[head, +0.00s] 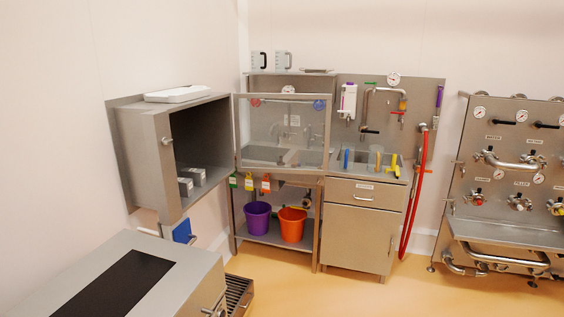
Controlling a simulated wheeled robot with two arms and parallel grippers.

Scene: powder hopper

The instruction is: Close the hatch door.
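A steel hatch box (143,160) is fixed to the left wall, and its front opening is uncovered. A framed see-through panel (283,98), which looks like the hatch door, stands swung out to the right from the box's right edge. It is wide open, and the shelves behind show through it. A small knob or latch (166,141) sits on the left side of the box's front frame. Two small pale boxes (194,175) lie inside the hatch. Neither of my grippers is in view.
A grey cabinet (190,262) with a dark top panel stands at lower left, below the hatch. Behind the panel, a shelf unit holds a purple bucket (257,218) and an orange bucket (292,225). A sink cabinet (357,238) stands right. The orange floor (370,296) in front is clear.

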